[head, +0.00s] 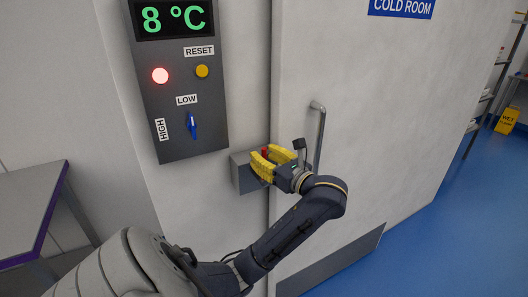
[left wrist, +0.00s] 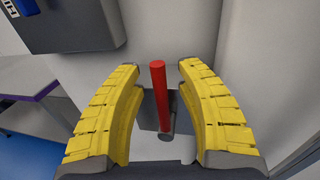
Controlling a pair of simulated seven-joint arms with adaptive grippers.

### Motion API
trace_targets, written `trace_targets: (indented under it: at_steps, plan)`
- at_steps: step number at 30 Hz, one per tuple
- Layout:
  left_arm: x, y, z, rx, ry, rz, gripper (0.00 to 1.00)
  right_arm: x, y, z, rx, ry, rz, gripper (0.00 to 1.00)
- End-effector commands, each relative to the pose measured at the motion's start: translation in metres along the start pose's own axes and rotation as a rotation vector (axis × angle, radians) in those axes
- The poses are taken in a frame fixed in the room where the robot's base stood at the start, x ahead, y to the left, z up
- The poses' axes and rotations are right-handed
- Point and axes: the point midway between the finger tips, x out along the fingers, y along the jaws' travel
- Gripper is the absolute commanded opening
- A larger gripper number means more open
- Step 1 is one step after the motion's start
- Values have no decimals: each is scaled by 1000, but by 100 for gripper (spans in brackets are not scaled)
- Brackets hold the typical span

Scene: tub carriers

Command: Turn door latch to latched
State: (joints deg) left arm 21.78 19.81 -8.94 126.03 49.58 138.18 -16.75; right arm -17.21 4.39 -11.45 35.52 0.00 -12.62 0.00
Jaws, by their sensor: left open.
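The door latch has a red handle (left wrist: 159,92), which stands roughly upright in the left wrist view, with a grey round part at its lower end. In the head view a bit of the red handle (head: 265,153) shows between the yellow fingers. It is mounted at a grey latch box (head: 243,176) beside the door edge. My left gripper (head: 262,160) is open, with one finger on each side of the red handle and a visible gap to both in the left wrist view (left wrist: 161,75). The cold room door (head: 375,130) looks closed. My right gripper is not in view.
A grey control panel (head: 178,100) with a green 8 °C display, a lit red lamp, a yellow button and a blue knob is on the wall at upper left. A vertical door handle (head: 319,130) stands right of my gripper. A grey table (head: 30,205) is at left.

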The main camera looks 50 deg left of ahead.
Motion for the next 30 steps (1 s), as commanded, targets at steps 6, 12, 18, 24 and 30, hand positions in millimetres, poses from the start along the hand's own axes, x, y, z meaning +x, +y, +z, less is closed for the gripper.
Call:
trace_targets:
  at_steps: [6, 12, 18, 24, 30]
  plan:
    - [0, 0, 0, 0, 0, 0, 34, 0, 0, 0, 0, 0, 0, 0]
    - [0, 0, 0, 0, 0, 0, 11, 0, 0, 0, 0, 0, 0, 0]
    - [0, 0, 0, 0, 0, 0, 0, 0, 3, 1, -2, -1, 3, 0]
    - [0, 0, 0, 0, 0, 0, 0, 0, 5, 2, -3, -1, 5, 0]
    - [0, -1, 0, 12, -1, 1, 0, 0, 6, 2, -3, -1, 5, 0]
